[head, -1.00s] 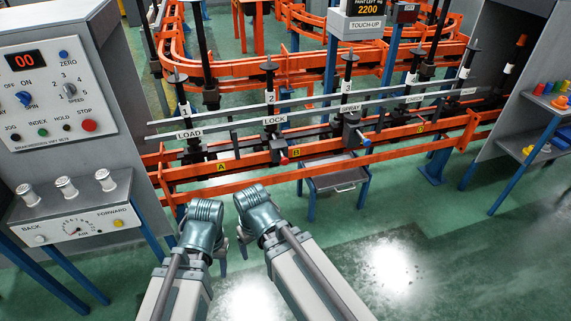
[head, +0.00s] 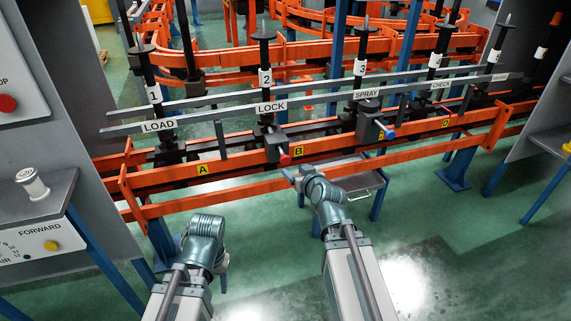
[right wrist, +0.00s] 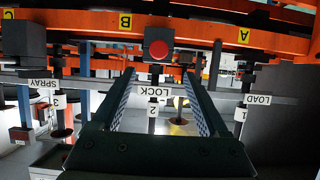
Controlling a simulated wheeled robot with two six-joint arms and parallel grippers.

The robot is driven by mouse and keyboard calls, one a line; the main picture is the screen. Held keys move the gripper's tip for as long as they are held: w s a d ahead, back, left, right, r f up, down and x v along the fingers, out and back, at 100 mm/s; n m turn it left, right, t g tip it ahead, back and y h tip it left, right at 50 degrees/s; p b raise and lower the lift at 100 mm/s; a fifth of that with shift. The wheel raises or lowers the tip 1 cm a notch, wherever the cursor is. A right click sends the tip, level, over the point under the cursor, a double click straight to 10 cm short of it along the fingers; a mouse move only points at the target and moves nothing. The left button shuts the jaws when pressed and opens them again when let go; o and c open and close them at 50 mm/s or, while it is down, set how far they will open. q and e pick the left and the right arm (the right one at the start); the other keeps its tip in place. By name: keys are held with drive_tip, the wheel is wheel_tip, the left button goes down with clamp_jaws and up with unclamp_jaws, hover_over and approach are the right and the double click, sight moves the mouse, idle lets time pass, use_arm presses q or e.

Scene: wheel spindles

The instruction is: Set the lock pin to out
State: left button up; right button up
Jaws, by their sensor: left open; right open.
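A red-ended knob (head: 284,159) sticks out of a dark block (head: 273,146) on the orange rail below the LOCK sign (head: 271,107), near the yellow B label. I take it to be the lock pin; how far out it stands I cannot tell. In the right wrist view, upside down, the red knob (right wrist: 159,50) lies ahead between my finger tips, with nothing gripped. My right gripper (head: 290,178) is open, just below the knob in the head view. My left gripper (head: 222,267) is open, low and left, away from the rail.
A blue-ended knob (head: 388,132) stands on a similar block below the SPRAY sign (head: 367,94). Orange rails (head: 225,200) run across in front of the spindles. A control cabinet (head: 35,190) is at left.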

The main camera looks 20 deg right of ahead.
sight(286, 160)
drive_tip(key=b+x, duration=0.5)
drive_tip(key=x, duration=0.8)
drive_tip(key=shift+w+d, duration=0.1)
drive_tip(key=shift+w, duration=0.3)
clamp_jaws()
idle(1.0)
